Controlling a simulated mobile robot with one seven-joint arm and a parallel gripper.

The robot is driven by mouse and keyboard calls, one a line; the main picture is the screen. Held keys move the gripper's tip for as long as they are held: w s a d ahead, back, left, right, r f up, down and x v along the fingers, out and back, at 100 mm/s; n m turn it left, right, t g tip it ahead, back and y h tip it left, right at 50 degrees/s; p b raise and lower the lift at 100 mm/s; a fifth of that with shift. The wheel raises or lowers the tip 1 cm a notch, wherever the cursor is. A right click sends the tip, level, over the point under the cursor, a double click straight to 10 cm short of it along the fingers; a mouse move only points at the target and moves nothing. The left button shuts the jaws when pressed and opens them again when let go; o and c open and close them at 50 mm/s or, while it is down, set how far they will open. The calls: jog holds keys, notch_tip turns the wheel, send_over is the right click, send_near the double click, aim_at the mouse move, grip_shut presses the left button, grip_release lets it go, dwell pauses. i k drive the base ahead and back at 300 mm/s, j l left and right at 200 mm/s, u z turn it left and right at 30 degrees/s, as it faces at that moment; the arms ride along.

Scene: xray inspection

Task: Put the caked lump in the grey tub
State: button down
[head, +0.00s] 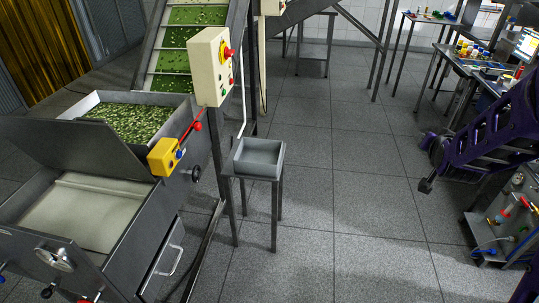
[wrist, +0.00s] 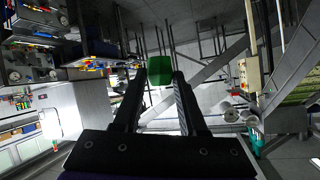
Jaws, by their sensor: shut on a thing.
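A green block-like lump (wrist: 160,70), which looks like the caked lump, sits between the fingertips of my gripper (wrist: 160,80) in the wrist view. My gripper is shut on it. In the head view my purple arm reaches in from the right, and I cannot make out the lump there. The grey tub (head: 236,158) stands on a small metal stand left of the middle in the head view. It is open at the top and looks empty. My arm is well to the right of the tub, apart from it.
Left of the tub stands a grey machine (head: 165,240) with a raised lid, a hopper of chopped greens (head: 135,120) and a red-handled lever. A control box (head: 212,65) hangs behind. Cluttered benches (head: 470,65) line the right. The tiled floor (head: 340,210) between is clear.

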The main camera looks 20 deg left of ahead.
aim_at(259, 157)
jog(key=i+j, duration=0.5)
jog(key=i, duration=0.15)
jog(key=i+j, duration=0.15)
jog(key=j, duration=0.15)
jog(key=i+j, duration=0.25)
jog(key=j, duration=0.3)
